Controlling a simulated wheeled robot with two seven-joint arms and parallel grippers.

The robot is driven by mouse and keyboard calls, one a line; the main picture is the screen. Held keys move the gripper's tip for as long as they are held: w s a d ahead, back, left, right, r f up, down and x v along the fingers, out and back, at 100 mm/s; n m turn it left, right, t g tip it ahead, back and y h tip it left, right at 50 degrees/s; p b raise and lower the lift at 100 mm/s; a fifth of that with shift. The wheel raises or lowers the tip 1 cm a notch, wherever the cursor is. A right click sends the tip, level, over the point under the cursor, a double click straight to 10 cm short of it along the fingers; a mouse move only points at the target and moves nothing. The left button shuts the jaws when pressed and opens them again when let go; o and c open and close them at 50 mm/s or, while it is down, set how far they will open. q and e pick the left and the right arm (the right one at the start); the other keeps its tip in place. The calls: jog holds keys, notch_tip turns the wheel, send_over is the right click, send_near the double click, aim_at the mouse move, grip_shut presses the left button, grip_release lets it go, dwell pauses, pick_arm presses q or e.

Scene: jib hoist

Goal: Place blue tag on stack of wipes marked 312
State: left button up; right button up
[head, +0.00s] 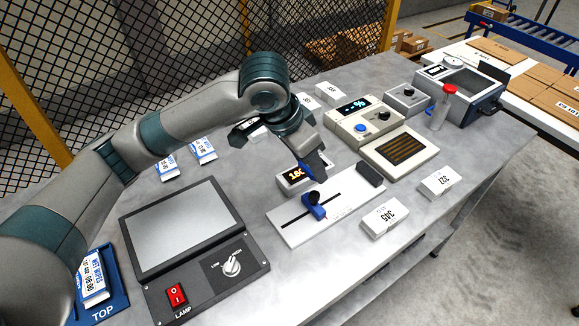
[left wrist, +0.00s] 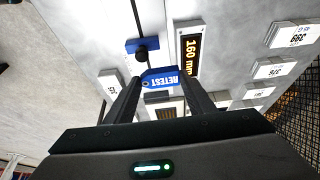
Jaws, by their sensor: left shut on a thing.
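My left gripper (head: 313,166) is above the table, close over the slide gauge. The left wrist view shows its fingers (left wrist: 160,95) shut on a blue tag (left wrist: 160,78) reading RETEST, held at the fingertips. White stacks with printed numbers stand on the table: one marked 345 (head: 385,216), one that looks like 327 (head: 439,181), and two at the back (head: 329,91) too small to read surely. The left wrist view shows more stacks at right, one like 399 (left wrist: 297,34) and one like 376 (left wrist: 271,68). I cannot make out 312 on any. My right gripper is not in view.
The slide gauge (head: 345,213) has a blue slider (head: 314,206) and a display (left wrist: 188,48) reading 160 mm. The front right tabletop is clear.

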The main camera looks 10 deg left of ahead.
pick_arm(q)
jog(key=shift+a, duration=0.15)
jog(key=p, duration=0.3)
send_over(269, 186)
jog(key=s+a, duration=0.1)
notch_tip(269, 186, down, 7)
jog(key=shift+a, duration=0.1)
notch_tip(269, 186, down, 4)
jog(key=shift+s+r+p, duration=0.1)
jog(key=shift+r+p, duration=0.15)
jog(key=shift+p, duration=0.35)
jog(key=shift+f, duration=0.25)
jog(key=o, duration=0.7)
jog(key=shift+f, duration=0.15)
jog(key=o, duration=0.3)
